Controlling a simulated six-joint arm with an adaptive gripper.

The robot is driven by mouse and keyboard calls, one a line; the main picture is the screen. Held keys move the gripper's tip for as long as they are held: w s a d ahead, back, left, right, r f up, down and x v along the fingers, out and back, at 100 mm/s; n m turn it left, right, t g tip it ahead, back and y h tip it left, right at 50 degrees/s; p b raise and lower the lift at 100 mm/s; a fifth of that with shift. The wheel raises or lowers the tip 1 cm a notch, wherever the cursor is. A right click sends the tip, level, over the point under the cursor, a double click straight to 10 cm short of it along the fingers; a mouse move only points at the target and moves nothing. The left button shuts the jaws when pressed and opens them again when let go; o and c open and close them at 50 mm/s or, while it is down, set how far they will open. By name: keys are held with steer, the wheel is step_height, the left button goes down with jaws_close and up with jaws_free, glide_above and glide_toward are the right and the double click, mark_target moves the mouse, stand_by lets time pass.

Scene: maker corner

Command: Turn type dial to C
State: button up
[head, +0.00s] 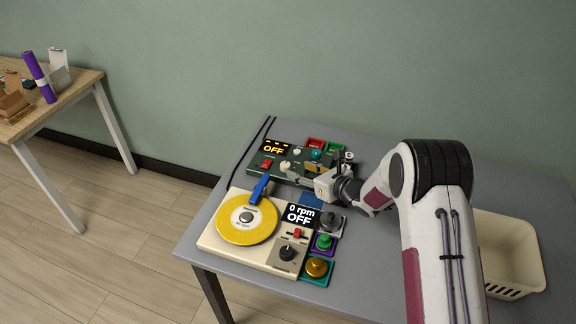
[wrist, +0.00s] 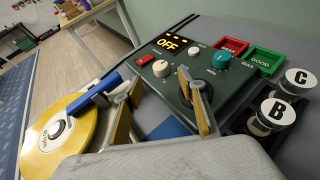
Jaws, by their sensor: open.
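A dark green control panel (wrist: 180,95) with a lit OFF display (wrist: 172,44) lies ahead in the wrist view. It carries a cream knob (wrist: 160,68), a teal knob (wrist: 221,61) and a dark knob (wrist: 203,92); I cannot read which is the type dial. My gripper (wrist: 160,80) is open and empty over the panel. In the picture the cream knob shows between its fingertips, and the right finger partly covers the dark knob. In the head view my gripper (head: 298,174) is at the panel's front side; contact cannot be told.
Two white-topped cylinders marked C (wrist: 301,82) and B (wrist: 276,112) stand right of the panel. Red (wrist: 231,47) and green (wrist: 263,62) trays lie behind it. A turntable-like device with a yellow disc (head: 240,228) is in front. A cream basket (head: 520,262) stands right.

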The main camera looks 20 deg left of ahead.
mark_target(286, 164)
steer(key=shift+w+a, duration=0.1)
steer(key=shift+a, duration=0.05)
steer(key=shift+x, duration=3.75)
steer(key=c, duration=1.1)
